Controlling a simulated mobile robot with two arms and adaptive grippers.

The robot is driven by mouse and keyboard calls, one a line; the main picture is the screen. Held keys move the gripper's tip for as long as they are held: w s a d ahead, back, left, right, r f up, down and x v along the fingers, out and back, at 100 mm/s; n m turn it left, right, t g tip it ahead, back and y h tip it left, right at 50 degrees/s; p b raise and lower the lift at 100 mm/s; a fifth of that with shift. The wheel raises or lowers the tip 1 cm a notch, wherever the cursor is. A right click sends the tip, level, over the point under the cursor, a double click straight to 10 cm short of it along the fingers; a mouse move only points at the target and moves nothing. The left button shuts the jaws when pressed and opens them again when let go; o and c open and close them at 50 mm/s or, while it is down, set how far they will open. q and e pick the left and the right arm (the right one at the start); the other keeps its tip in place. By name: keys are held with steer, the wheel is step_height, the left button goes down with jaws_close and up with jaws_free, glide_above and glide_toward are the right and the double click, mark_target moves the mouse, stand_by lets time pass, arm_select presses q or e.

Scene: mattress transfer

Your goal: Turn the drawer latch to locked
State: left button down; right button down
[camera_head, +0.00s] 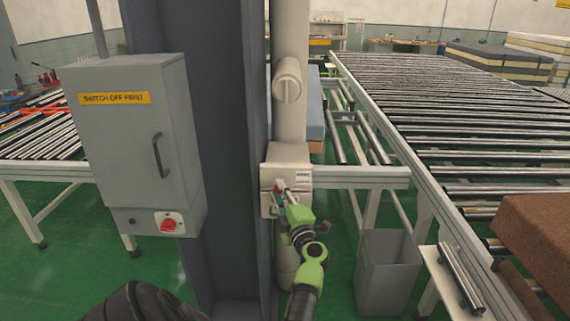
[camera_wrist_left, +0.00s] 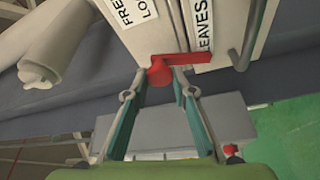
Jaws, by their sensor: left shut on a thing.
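The red latch (camera_wrist_left: 160,73) is on the front of a pale box; in the left wrist view its round hub sits between my fingertips and its lever points right. In the head view the latch is a small red spot mostly hidden by my gripper. My left gripper (camera_wrist_left: 158,86), with teal finger pads, is shut on the latch hub; in the head view it (camera_head: 281,190) reaches up to the pale box (camera_head: 287,157) beside the column. Printed labels sit next to the latch, only partly readable. My right gripper is not in view.
A grey cabinet (camera_head: 135,135) with a yellow sign and red switch (camera_head: 168,224) stands left of the dark column (camera_head: 215,130). A grey bin (camera_head: 388,272) is right of my arm. Roller conveyors (camera_head: 460,120) fill the right side, with a brown block (camera_head: 540,235) on them.

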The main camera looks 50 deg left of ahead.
arm_select(q)
steer(key=shift+w+r+n+g+h+p, duration=0.15)
steer(key=shift+n+h+p, duration=0.1)
steer(key=shift+n+p, duration=0.5)
steer(key=shift+r+n+g+h+p, duration=0.15)
steer(key=shift+n+h+p, duration=0.1)
steer(key=shift+n+p, duration=0.45)
steer(key=shift+f, duration=0.1)
steer(key=c, duration=1.7)
jaws_free()
steer(key=shift+f, duration=0.15)
